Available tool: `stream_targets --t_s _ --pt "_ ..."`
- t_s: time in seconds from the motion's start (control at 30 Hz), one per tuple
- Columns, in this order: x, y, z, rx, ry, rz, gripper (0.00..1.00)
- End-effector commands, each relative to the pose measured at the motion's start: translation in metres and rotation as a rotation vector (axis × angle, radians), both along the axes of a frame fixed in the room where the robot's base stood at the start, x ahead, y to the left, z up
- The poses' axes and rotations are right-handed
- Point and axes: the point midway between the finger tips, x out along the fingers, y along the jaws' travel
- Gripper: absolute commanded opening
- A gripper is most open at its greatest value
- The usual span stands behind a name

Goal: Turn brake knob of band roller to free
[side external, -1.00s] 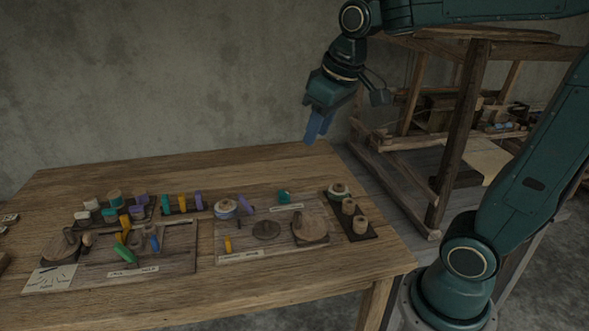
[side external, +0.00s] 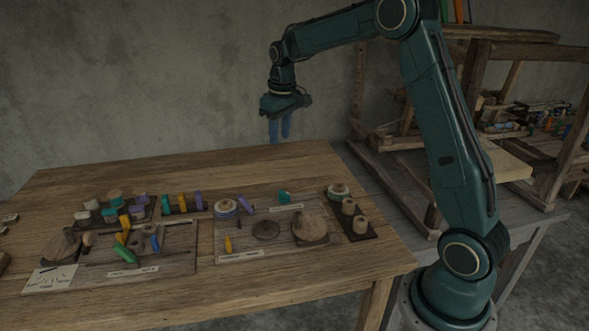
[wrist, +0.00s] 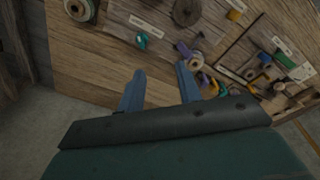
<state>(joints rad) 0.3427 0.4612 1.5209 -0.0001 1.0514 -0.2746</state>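My gripper (side external: 279,134) hangs above the back part of the table, fingers pointing down, touching nothing. In the wrist view its two blue fingers (wrist: 160,88) stand apart with nothing between them. The right-hand board (side external: 285,252) carries a yellow upright piece (side external: 228,244), a dark round disc (side external: 266,229) and a larger round wooden piece (side external: 311,225). A green piece (side external: 284,197) and a purple piece (side external: 245,206) stand at its back edge; they also show in the wrist view as green (wrist: 142,41) and purple (wrist: 184,49). The labels are too small to read, so I cannot tell which is the band roller's brake knob.
The left-hand board (side external: 185,263) carries green, yellow and blue pieces. Several spools and coloured pegs stand behind it. A dark tray (side external: 364,236) with several spools lies at the right. The wooden loom frame (side external: 395,190) stands right of the table. The table's back strip is clear.

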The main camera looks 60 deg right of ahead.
Motion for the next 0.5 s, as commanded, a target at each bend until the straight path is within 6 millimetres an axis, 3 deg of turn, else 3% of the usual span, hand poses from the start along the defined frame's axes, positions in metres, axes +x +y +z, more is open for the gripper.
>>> stream_targets --t_s 0.3,0.5 --pt "0.032 -0.051 -0.067 0.024 0.071 -0.014 0.35" --pt "0.040 -0.070 -0.095 0.035 0.095 -0.019 0.35"
